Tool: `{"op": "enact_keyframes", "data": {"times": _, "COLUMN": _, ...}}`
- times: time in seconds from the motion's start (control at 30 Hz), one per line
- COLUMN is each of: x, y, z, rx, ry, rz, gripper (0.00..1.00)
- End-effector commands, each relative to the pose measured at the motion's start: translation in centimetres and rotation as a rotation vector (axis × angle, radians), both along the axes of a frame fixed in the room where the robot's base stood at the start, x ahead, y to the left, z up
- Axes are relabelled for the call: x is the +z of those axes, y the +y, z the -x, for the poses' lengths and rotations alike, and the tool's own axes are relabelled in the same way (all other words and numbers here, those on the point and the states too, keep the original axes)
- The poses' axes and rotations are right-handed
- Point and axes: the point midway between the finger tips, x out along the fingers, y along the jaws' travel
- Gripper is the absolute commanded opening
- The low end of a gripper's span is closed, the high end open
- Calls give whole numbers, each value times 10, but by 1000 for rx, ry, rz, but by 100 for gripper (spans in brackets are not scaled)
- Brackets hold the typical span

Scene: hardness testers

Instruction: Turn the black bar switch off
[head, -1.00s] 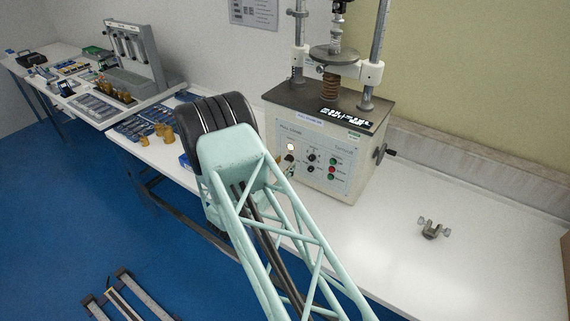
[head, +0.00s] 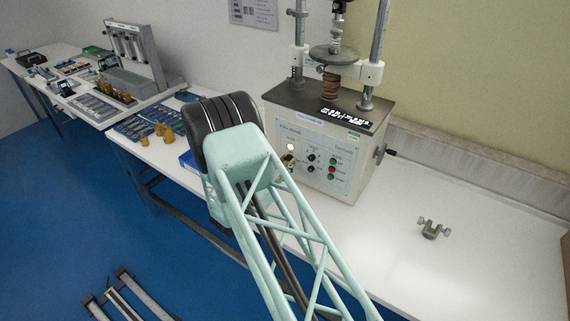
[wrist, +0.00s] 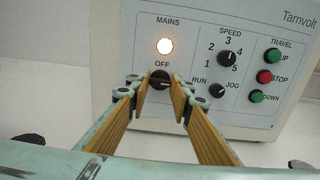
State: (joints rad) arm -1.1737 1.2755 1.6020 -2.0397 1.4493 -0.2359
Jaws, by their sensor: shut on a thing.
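The black bar switch (wrist: 160,80) sits on the tester's pale front panel, below a lit round lamp (wrist: 165,46) marked MAINS. The word OFF is printed just above the switch. My gripper (wrist: 162,86) is shut on the switch, with one tan-padded finger on its left and one on its right. The bar looks about level, though the fingers partly cover it. In the head view my gripper (head: 288,161) is small, at the panel just under the lit lamp, and the switch is not clear there.
On the same panel are a speed knob (wrist: 227,58), a run/jog knob (wrist: 217,90), and green and red travel buttons (wrist: 265,77). The tester (head: 325,140) stands on a white bench. A small metal clamp (head: 432,229) lies to its right, with clear bench around it.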

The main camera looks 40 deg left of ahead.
Motion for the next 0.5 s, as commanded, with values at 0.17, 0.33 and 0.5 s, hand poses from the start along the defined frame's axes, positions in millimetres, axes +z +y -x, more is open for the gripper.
{"op": "enact_keyframes", "data": {"times": 0.17, "x": 0, "y": 0, "z": 0, "rx": -1, "ry": -1, "rz": 14, "gripper": 10}}
{"op": "enact_keyframes", "data": {"times": 0.33, "x": 0, "y": 0, "z": 0, "rx": -1, "ry": -5, "rz": 56, "gripper": 10}}
{"op": "enact_keyframes", "data": {"times": 0.5, "x": -1, "y": 0, "z": 0, "rx": -1, "ry": -11, "rz": 132, "gripper": 10}}
